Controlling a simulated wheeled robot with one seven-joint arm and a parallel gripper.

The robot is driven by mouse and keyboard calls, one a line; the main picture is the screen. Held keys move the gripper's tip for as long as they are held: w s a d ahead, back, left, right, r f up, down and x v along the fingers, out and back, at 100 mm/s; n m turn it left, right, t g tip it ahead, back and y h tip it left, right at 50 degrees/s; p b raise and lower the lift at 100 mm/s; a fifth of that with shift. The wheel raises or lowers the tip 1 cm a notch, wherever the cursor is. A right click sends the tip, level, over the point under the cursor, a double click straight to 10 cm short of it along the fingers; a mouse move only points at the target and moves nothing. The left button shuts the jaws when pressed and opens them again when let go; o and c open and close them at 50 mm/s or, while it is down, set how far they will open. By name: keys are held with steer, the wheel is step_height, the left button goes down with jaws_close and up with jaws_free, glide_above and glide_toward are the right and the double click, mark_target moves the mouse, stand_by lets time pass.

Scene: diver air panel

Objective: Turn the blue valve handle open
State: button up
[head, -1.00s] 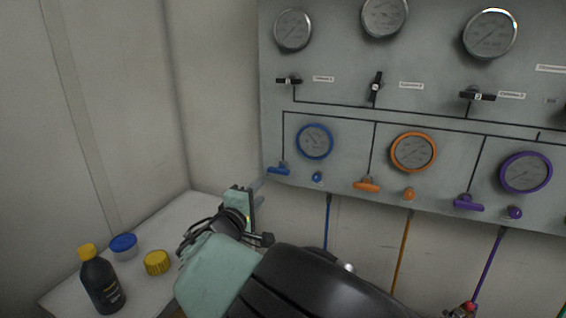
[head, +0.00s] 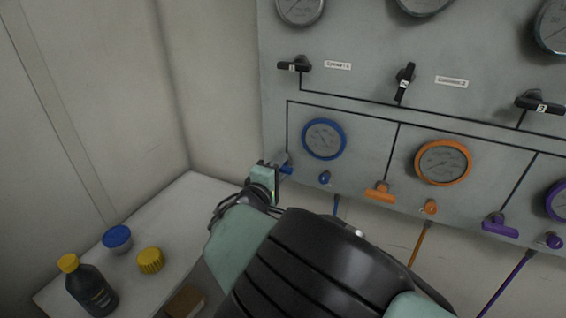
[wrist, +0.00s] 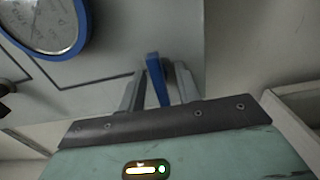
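The blue valve handle (head: 287,169) is at the lower left of the panel, below and left of the blue-rimmed gauge. My gripper (head: 279,173) is right at it and hides part of it in the head view. In the wrist view, the blue handle (wrist: 157,80) stands between the two grey fingers of my gripper (wrist: 158,92). The fingers are spread on either side of the handle, and I cannot tell whether either one touches it.
The blue gauge (head: 324,139) and a small blue knob (head: 324,177) are to the right. The orange handle (head: 380,192) and purple handle (head: 499,225) follow along the panel. A table at left holds a black bottle (head: 91,290), a blue-lidded jar (head: 117,238) and a yellow cap (head: 150,260).

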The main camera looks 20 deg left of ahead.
steer(key=shift+c, duration=0.3)
jaws_close()
